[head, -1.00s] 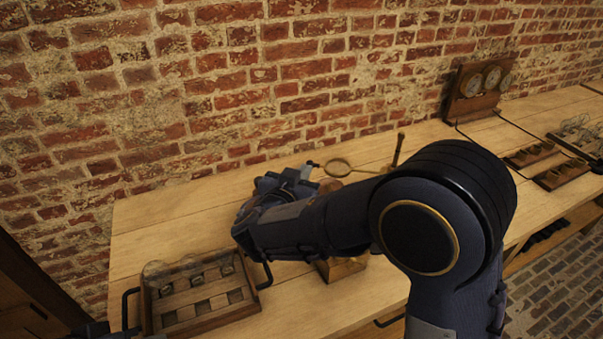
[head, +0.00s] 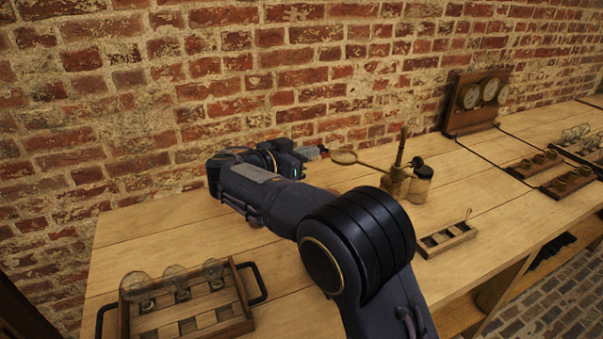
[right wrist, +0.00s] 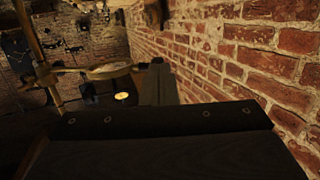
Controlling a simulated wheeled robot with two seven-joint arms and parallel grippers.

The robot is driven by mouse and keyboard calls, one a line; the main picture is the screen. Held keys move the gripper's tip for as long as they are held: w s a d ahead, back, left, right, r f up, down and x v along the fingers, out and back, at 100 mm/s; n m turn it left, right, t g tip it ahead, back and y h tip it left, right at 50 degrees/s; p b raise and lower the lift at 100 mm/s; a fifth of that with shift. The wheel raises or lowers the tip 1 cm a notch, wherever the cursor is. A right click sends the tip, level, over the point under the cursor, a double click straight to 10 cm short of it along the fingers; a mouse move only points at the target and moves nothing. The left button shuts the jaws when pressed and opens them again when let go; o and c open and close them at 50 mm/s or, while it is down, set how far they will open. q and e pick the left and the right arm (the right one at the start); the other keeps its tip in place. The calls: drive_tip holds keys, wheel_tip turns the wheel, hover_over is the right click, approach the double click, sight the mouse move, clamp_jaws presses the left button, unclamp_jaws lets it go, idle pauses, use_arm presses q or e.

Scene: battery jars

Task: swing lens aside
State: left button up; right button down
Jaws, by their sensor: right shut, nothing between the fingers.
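The round magnifying lens (head: 344,157) sits at the end of a thin brass arm, left of its upright brass stand (head: 402,160) near the wall. In the right wrist view the lens ring (right wrist: 108,71) is nearly edge-on, just left of my fingertips. My right gripper (head: 320,151) is shut and empty, with its tips close to the lens's left side. I cannot tell whether they touch it. In the right wrist view the shut fingers (right wrist: 157,82) point ahead along the brick wall. My left gripper is out of view.
A glass jar (head: 420,185) stands right of the lens stand. A wooden tray with glass jars (head: 240,290) is at front left. A small compartment tray (head: 447,240) is right of my arm. A gauge panel (head: 476,98) and wired racks (head: 535,165) are farther right.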

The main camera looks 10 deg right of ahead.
drive_tip(key=w+d+m+g+h+p, duration=0.1)
drive_tip(key=w+d+m+g+h, duration=0.1)
drive_tip(key=w+d, duration=0.4)
drive_tip(key=shift+w+d+m+g, duration=0.25)
drive_tip(key=shift+d+m+g, duration=0.35)
drive_tip(key=shift+d+g, duration=0.35)
drive_tip(key=shift+a+r, duration=0.1)
